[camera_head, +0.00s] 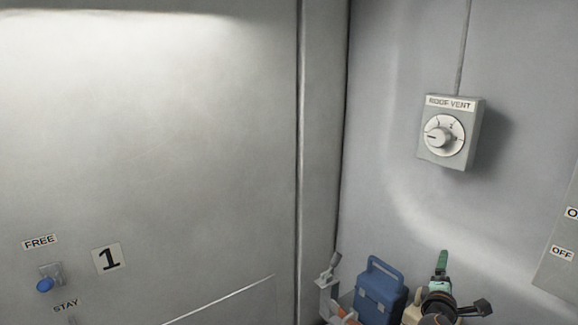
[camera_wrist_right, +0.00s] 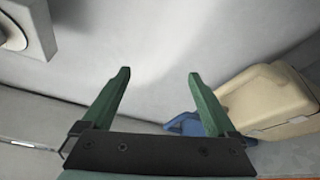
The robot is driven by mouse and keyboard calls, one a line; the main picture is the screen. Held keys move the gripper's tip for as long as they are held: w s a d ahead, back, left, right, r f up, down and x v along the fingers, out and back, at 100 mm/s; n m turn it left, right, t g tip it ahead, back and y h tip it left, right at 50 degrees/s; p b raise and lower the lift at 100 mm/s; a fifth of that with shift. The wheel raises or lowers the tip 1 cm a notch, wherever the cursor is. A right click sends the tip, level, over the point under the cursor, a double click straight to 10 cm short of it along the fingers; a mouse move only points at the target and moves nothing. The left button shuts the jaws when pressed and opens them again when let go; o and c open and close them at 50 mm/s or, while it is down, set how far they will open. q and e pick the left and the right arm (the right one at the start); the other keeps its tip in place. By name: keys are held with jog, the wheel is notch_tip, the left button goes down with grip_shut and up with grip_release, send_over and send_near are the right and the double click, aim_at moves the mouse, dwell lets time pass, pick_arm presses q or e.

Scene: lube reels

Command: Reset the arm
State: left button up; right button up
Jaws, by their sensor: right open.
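My right gripper (camera_head: 441,262) shows at the bottom right of the head view, its green fingers pointing up in front of the grey wall. In the right wrist view its two green fingers (camera_wrist_right: 160,76) stand wide apart with nothing between them. My left gripper is in neither view.
A roof vent box (camera_head: 476,130) with a round dial hangs on the wall above my right gripper. A blue case (camera_head: 379,296) stands left of the gripper. A cream case (camera_wrist_right: 265,97) lies right of the fingers.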

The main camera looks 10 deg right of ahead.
jog(key=s+a+f+m+g+y, duration=0.1)
jog(key=s+a+f+y, duration=0.4)
jog(key=f, duration=0.5)
jog(key=s+a+f+y, duration=0.4)
jog(key=s+a+f, duration=0.35)
jog(key=f, duration=0.25)
jog(key=s+a+f+m+g+y, duration=0.1)
jog(key=s+a+f+m+y, duration=0.15)
jog(key=s+a, duration=0.4)
jog(key=s+a+f+m+g+y, duration=0.15)
jog(key=s+a+f, duration=0.25)
jog(key=s, duration=0.5)
jog(key=w+a+m+t+y, duration=0.1)
jog(key=a+m, duration=0.4)
jog(key=a, duration=0.6)
jog(key=shift+w+r+m, duration=0.3)
jog(key=shift+r, duration=0.15)
